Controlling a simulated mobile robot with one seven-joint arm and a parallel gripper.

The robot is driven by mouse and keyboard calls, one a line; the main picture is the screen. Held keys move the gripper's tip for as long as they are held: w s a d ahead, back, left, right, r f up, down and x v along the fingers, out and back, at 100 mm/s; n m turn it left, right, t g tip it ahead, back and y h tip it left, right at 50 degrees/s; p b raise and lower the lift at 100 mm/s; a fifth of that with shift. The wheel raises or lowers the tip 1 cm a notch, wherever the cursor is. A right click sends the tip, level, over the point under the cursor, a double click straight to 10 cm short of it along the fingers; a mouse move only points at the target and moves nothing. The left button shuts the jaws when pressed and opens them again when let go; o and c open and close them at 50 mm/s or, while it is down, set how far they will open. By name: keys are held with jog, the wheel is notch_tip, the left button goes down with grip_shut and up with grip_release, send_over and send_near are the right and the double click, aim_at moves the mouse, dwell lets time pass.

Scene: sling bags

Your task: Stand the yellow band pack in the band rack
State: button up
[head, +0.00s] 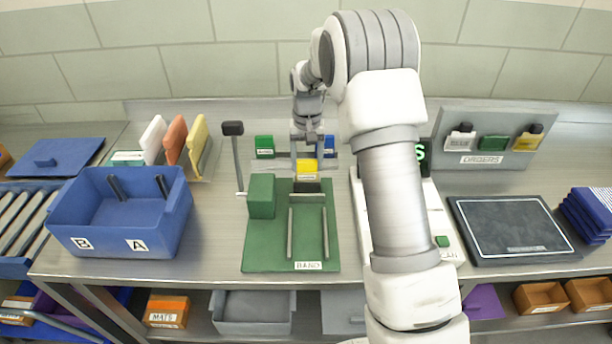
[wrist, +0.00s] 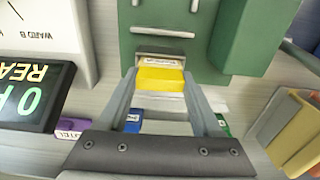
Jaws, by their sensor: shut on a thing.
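The yellow band pack (head: 307,166) is held between the fingers of my gripper (head: 307,140), at the back edge of the green board. In the wrist view the yellow pack (wrist: 161,78) lies between the two fingertips, its white label strip visible. A pale rack (head: 285,163) stands behind the board. A green pack (head: 265,146) stands in it on the left and a blue pack (head: 329,143) on the right; the blue pack (wrist: 133,120) also shows in the wrist view beside a finger. I cannot tell whether the yellow pack touches the rack.
A blue bin (head: 120,220) is at left, and a dark pad (head: 510,228) at right. My arm hides part of the white scale.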

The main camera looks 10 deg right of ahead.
jog(key=shift+r+p, duration=2.4)
jog(key=shift+r, duration=1.35)
notch_tip(320, 180, up, 4)
jog(key=p, duration=0.2)
jog(key=shift+p, duration=0.35)
jog(key=shift+w, duration=0.1)
